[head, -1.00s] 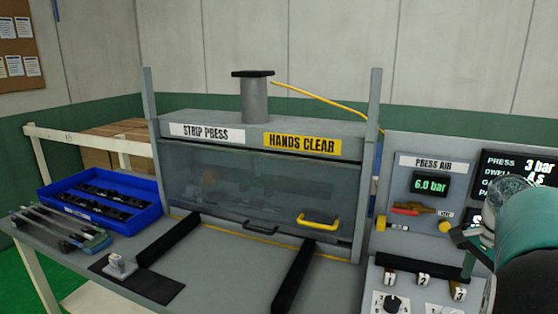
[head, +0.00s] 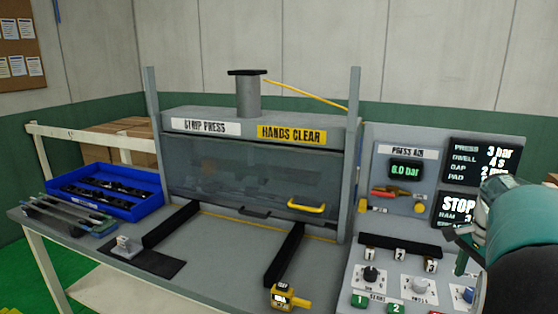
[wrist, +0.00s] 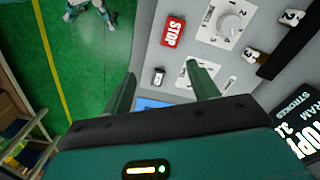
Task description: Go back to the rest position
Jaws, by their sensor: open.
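My gripper (head: 456,248) is at the right edge of the head view, above the right-hand control panel. In the wrist view its two fingers (wrist: 163,85) are spread apart with nothing between them. Below and beyond them show a red STOP label (wrist: 173,31), a white knob (wrist: 231,25) and part of the panel. My teal wrist hides the panel's far right side in the head view.
The strip press (head: 262,175) stands with its clear guard down. A blue tray (head: 105,205) of black parts sits left. A yellow device (head: 287,297) is at the front.

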